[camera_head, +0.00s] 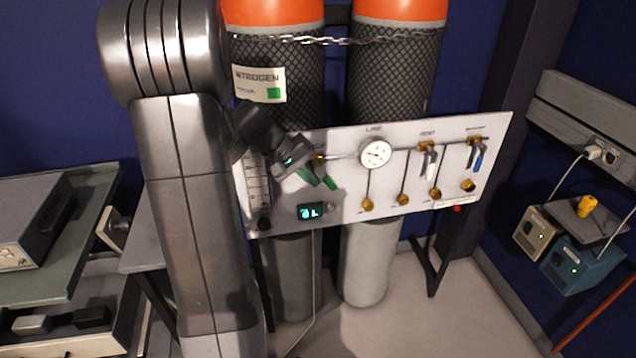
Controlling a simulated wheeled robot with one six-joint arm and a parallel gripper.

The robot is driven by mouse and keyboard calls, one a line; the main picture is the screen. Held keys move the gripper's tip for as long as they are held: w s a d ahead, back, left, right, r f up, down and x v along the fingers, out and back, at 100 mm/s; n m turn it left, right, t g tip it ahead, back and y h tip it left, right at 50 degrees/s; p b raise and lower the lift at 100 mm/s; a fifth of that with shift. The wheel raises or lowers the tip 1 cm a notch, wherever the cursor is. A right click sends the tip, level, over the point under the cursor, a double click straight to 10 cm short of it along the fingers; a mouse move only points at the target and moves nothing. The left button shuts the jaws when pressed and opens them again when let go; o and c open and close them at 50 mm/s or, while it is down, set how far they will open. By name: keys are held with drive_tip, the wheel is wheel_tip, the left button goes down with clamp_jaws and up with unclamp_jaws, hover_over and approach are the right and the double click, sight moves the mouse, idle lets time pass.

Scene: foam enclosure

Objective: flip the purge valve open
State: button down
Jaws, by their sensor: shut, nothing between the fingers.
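A white gas panel (350,195) stands tilted in front of two cylinders. At its upper left, a brass valve body (319,158) shows beside my gripper, with a green lever (329,183) hanging down to the right. The label above it is mostly hidden, so I cannot read whether it says purge. My gripper (314,173) is shut and empty, right at this green lever. I cannot tell whether it touches the lever. Two other valves sit at the upper right: one with a white lever (430,168), one with a blue lever (479,158), both pointing downward.
A round gauge (375,154) and several brass fittings are on the panel. A small lit display (311,212) sits below my gripper and a flowmeter (257,185) to its left. A chain (335,40) holds the cylinders. Blue and beige boxes (583,264) stand at right.

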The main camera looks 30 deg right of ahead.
drive_tip(key=p+v, duration=0.1)
drive_tip(key=v, duration=0.9)
drive_tip(key=shift+a+r, duration=0.15)
